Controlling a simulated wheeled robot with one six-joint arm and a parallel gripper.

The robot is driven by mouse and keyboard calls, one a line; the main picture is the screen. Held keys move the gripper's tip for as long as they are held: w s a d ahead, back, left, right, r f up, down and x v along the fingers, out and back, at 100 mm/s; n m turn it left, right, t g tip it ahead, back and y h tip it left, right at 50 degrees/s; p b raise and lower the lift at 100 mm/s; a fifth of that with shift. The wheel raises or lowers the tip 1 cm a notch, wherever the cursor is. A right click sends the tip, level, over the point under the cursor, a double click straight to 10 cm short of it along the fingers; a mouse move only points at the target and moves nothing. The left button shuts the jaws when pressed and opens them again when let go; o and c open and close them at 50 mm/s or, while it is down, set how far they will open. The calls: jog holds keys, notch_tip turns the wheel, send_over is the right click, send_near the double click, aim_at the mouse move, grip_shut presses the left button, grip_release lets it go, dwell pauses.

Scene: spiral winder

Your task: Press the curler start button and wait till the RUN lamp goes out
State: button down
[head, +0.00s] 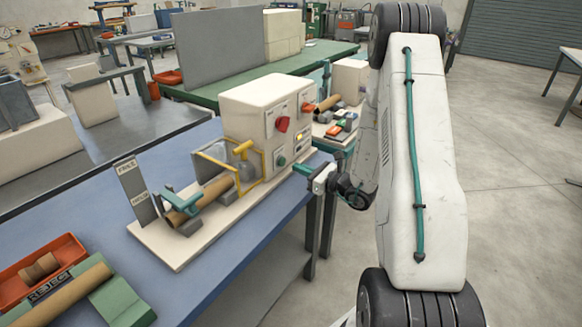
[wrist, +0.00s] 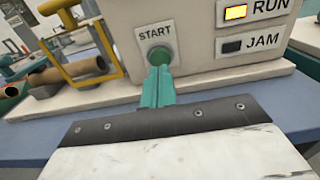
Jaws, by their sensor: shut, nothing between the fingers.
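The curler machine (head: 258,105) is a cream box on a cream base plate on the blue table. The green start button (wrist: 159,56), in a dark ring under the word START, shows in the wrist view. The RUN lamp (wrist: 235,13) is lit amber, and the JAM lamp (wrist: 231,47) below it is dark. My gripper (wrist: 157,75) is shut, its teal fingertips just below the start button; whether they touch it I cannot tell. In the head view my gripper (head: 300,169) is at the machine's front right.
A red knob (head: 282,124) is on the machine's front. An orange tray (head: 40,262) and a green REJECT holder (head: 112,303) with a brown tube are on the blue table (head: 150,272) at lower left. Open floor (head: 510,150) is to the right.

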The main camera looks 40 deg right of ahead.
jog(key=v, duration=0.9)
jog(key=shift+d, duration=0.15)
dwell(0.4)
jog(key=s+a+r+n+g+y, duration=0.3)
jog(key=s+a+r+n+g, duration=0.15)
jog(key=a+n+g, duration=0.35)
jog(key=s+a+r+n+g+y, duration=0.35)
jog(key=s+a+n+g, duration=0.35)
jog(key=a, duration=0.3)
jog(key=s+a+r+n+h, duration=0.2)
jog(key=s+r+n+h, duration=0.4)
jog(key=r+n, duration=0.1)
jog(key=s+a+r+n+h, duration=0.3)
jog(key=s+r+n+h, duration=0.3)
jog(key=n, duration=0.3)
jog(key=shift+s+a+r+n+g+h, duration=0.15)
jog(key=shift+a+r+n+g+h, duration=0.2)
jog(key=shift+r, duration=0.25)
